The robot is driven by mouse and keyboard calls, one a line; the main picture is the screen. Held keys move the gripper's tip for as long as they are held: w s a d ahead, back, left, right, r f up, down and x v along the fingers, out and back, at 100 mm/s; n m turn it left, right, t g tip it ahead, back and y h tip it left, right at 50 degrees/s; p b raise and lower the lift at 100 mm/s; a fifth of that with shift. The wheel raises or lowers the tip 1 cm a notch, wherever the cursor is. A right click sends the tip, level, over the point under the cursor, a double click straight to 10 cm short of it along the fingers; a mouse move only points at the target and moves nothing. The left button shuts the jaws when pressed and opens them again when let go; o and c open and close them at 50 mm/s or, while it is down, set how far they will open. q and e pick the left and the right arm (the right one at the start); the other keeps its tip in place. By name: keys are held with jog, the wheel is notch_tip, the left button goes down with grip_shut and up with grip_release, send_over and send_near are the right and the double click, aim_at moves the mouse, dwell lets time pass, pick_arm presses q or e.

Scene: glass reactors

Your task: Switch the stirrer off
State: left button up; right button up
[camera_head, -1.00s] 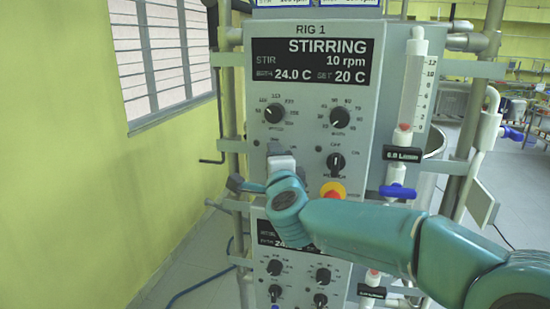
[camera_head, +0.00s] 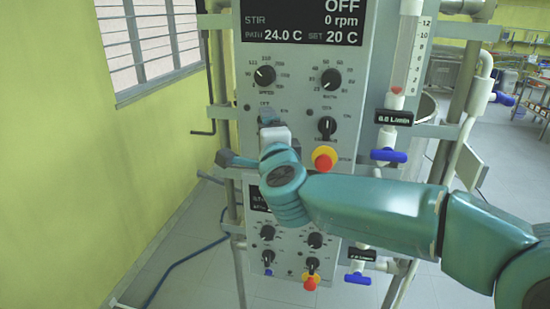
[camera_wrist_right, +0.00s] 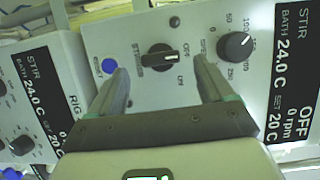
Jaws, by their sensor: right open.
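The upper panel (camera_head: 226,128) of the reactor rig has a display (camera_head: 310,20) that reads OFF and 0 rpm. In the right wrist view the display (camera_wrist_right: 295,100) also reads OFF. The stirrer switch (camera_wrist_right: 158,58) is a black rotary knob on the panel, with small labels beside it. My right gripper (camera_wrist_right: 160,66) is open, its two fingers on either side of the knob with gaps to it. In the head view my right gripper (camera_head: 268,116) is in front of the panel's left part and hides the knob. My left gripper is not in view.
A speed knob (camera_head: 264,76), a bath knob (camera_head: 331,79) and another small knob (camera_head: 327,126) surround the gripper. A red and yellow button (camera_head: 324,157) is close to my right wrist. A lower panel (camera_head: 290,270) and blue valve handle (camera_head: 388,156) are nearby.

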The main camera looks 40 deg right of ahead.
jog(key=b+v, duration=0.1)
jog(key=v, duration=1.1)
jog(key=shift+s, duration=0.15)
jog(key=w+a+f+n+g+y, duration=0.1)
jog(key=w+f+n+g+y, duration=0.2)
jog(key=f, duration=1.5)
jog(key=w+f+n+g, duration=0.3)
jog(key=w+f+n, duration=0.25)
jog(key=f, duration=1.35)
jog(key=s+a+f+n+g+y, duration=0.1)
jog(key=s+a+f+n, duration=0.15)
jog(key=f, duration=0.35)
jog(key=s+a+f+n+g+y, duration=0.1)
jog(key=s+f+g+y, duration=0.15)
jog(key=f, duration=0.25)
jog(key=s+a+f+n+g+y, duration=0.2)
jog(key=s+a+f+n+g, duration=0.1)
jog(key=s, duration=0.5)
jog(key=s+a+f+n+g+y, duration=0.3)
jog(key=s+a+f+n, duration=0.3)
jog(key=s+a+f, duration=0.2)
jog(key=shift+s+a+f+y, duration=0.35)
jog(key=shift+s+a, duration=0.25)
jog(key=shift+s, duration=0.2)
